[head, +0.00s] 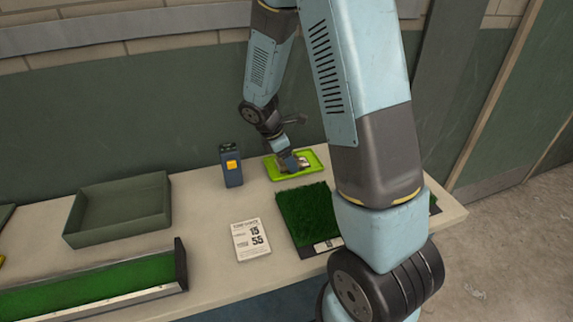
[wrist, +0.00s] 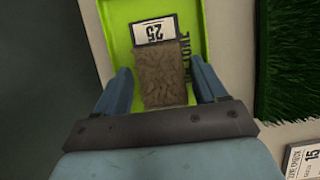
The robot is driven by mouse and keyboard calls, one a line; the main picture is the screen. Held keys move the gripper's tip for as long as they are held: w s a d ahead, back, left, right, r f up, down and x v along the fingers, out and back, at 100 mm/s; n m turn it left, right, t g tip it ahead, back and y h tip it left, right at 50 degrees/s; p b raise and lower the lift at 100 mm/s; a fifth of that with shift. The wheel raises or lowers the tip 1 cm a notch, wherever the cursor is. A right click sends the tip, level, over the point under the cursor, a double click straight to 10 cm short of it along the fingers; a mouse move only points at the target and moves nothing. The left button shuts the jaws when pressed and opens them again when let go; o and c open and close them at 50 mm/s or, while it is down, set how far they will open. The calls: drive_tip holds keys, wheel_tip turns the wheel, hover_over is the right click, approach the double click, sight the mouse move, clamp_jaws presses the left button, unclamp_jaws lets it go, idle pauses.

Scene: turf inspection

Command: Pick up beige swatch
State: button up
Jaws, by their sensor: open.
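The beige swatch (wrist: 160,78) is a brownish, rough-textured rectangle with a white label marked 25 at one end. It lies in a lime green tray (head: 314,158), and the tray also shows in the wrist view (wrist: 119,28). My gripper (wrist: 160,84) is open, with one blue finger on each side of the swatch and a gap visible at both sides. In the head view my gripper (head: 290,164) is low over the tray and hides most of the swatch. I cannot tell whether the fingertips touch the tray.
A dark green turf piece (head: 305,210) lies just in front of the tray. A long turf-lined trough (head: 90,285) is at front left. A wall stands behind.

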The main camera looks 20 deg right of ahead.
drive_tip(key=c, duration=0.8)
drive_tip(key=shift+r, duration=0.1)
